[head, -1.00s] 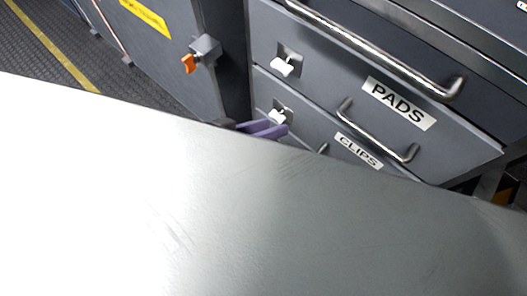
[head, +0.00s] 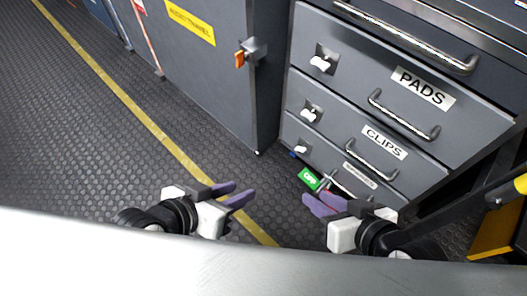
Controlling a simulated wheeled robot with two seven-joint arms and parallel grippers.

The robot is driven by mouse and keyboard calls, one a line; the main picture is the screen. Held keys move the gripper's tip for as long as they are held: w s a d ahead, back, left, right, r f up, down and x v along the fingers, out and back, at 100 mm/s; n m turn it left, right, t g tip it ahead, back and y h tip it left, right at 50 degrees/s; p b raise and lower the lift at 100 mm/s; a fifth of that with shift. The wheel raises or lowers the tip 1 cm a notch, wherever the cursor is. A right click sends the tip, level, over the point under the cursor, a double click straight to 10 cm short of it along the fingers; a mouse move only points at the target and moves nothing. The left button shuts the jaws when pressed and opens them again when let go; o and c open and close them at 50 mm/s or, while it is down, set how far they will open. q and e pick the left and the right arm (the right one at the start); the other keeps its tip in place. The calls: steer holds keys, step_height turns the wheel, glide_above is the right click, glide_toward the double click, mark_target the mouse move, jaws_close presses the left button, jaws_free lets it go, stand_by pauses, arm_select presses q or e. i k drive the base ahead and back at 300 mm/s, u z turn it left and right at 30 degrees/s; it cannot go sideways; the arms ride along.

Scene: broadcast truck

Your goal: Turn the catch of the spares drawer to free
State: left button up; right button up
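A stack of grey drawers stands at the right. The top ones read PADS (head: 423,88) and CLIPS (head: 384,142). The lowest drawer has a small label (head: 360,175) too small to read, so I cannot confirm it is the spares drawer. Its white catch (head: 301,149) is at its left end, with a handle (head: 350,188) to the right. My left gripper (head: 243,190) is open and empty, over the floor left of the drawers. My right gripper (head: 314,197) has its purple fingers apart, below the lowest drawer's catch and near its handle in the picture.
White catches sit on the PADS drawer (head: 321,62) and CLIPS drawer (head: 311,112). A green tag (head: 310,179) shows near my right fingers. A grey cabinet (head: 215,75) with an orange-handled latch (head: 243,54) stands left. A pale surface (head: 130,262) crosses the bottom. The floor at left is clear.

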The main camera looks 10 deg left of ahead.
mark_target(301, 149)
steer(key=u, duration=1.95)
steer(key=i, duration=2.1)
steer(key=z, duration=3.35)
steer(key=i, duration=0.5)
